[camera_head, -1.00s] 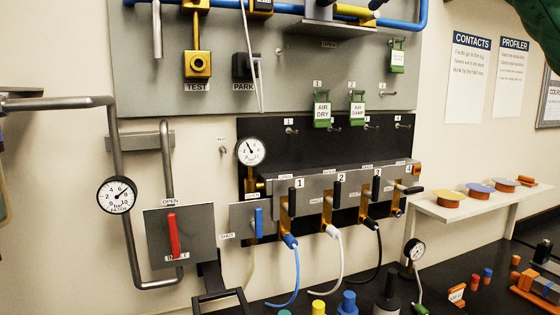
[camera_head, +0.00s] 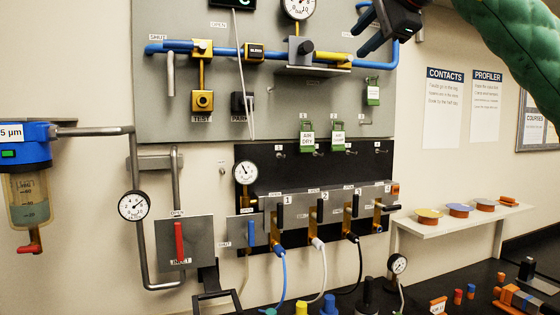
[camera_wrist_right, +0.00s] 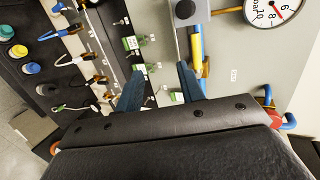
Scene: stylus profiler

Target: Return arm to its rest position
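My right arm, in a green padded sleeve, comes in from the upper right in the head view. Its right gripper (camera_head: 366,28) has dark blue fingers that are spread apart with nothing between them. It hangs in front of the upper right of the grey panel (camera_head: 270,110), near the right end of the blue pipe (camera_head: 393,50). In the right wrist view the two fingers of the gripper (camera_wrist_right: 160,85) are also apart and empty, with the panel and green tags beyond. My left gripper is not in view.
A black manifold board (camera_head: 365,160) with several valves and hoses is below the panel. A filter bowl (camera_head: 27,200) hangs at far left. A white shelf (camera_head: 445,232) with coloured discs stands at right, above a dark bench (camera_head: 420,295) with small parts. Open room lies before the panel.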

